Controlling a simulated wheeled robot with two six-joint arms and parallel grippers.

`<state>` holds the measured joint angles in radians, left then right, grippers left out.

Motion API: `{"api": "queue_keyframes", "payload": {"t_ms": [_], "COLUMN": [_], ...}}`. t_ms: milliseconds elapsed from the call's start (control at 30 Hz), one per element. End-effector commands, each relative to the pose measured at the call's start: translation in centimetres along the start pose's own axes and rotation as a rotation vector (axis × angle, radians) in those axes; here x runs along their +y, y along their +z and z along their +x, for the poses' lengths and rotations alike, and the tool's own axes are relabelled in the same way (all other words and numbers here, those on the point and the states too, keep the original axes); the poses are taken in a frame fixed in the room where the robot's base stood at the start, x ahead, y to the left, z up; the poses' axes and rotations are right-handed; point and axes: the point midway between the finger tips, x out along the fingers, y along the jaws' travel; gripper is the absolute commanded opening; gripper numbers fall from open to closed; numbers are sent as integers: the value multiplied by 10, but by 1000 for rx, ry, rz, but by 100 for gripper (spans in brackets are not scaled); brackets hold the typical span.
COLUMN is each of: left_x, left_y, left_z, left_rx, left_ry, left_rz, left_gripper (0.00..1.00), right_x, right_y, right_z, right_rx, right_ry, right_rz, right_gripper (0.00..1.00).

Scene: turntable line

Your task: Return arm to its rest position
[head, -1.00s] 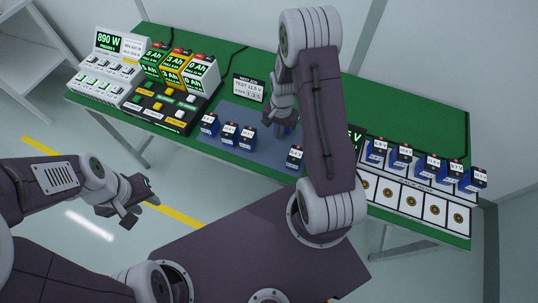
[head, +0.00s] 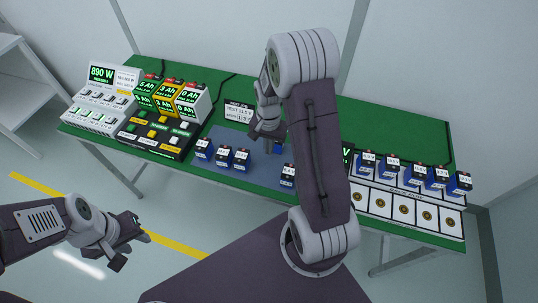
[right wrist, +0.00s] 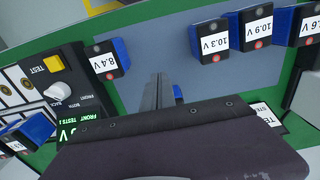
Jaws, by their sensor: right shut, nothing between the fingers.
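My right arm reaches over the green table (head: 390,120). Its gripper (head: 262,132) is above the blue-grey mat (head: 245,178), partly in front of a small sign (head: 238,113). In the right wrist view its fingers (right wrist: 158,92) are together with nothing between them. A blue battery (head: 278,148) behind the right gripper is mostly hidden; a bit of blue also shows beside the fingers in the wrist view. My left gripper (head: 128,243) hangs over the floor in front of the table, empty, its fingers apart.
Several blue batteries (head: 222,157) stand on the mat; one (head: 288,176) is near my right arm. Batteries (head: 413,173) stand behind white marked slots (head: 403,208) at right. A button panel (head: 155,133), coloured ampere-hour units (head: 168,97) and a white 890 W console (head: 100,100) occupy the left.

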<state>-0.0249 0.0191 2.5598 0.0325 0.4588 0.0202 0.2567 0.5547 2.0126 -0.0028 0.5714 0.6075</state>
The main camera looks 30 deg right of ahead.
Motion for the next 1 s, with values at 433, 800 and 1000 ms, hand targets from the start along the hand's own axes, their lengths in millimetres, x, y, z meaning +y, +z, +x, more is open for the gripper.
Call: {"api": "queue_keyframes", "payload": {"t_ms": [433, 800, 1000], "left_x": [0, 0, 0], "left_y": [0, 0, 0], "left_z": [-1, -1, -1], "left_rx": [0, 0, 0], "left_ry": [0, 0, 0], "left_rz": [0, 0, 0], "left_gripper": [36, 36, 36], "right_x": [0, -21, 22], "right_y": [0, 91, 146], "right_z": [-20, -77, -60], "right_rx": [-1, 87, 69], "right_ry": [1, -80, -59], "right_rz": [0, -350, -746], "right_gripper": [0, 0, 0]}}
